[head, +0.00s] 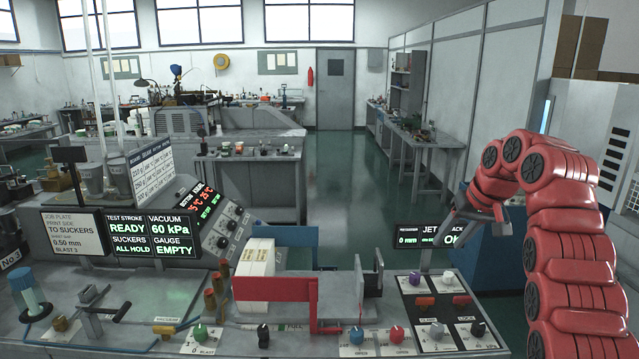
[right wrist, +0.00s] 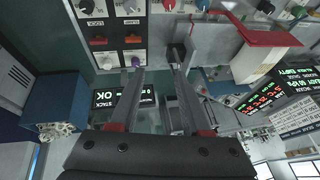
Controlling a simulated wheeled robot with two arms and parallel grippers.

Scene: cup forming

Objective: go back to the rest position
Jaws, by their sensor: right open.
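My right arm, red with dark joint caps, comes in from the right edge in the head view. It arches up and bends over to the left. My right gripper (head: 452,203) hangs above the right end of the bench, near the jet display, clear of the knobs. In the right wrist view my right gripper (right wrist: 156,62) has its two grey fingers spread wide apart. Nothing is held between them; the control panel shows beyond. My left arm and left gripper are not in view.
The bench carries a red bracket (head: 275,289), a white block stack (head: 256,257), upright grey plates (head: 372,270) and a knob panel (head: 436,304). The left display (head: 156,238) reads READY and gauge EMPTY. A blue cabinet (head: 480,262) stands behind on the right. The aisle floor (head: 345,175) is clear.

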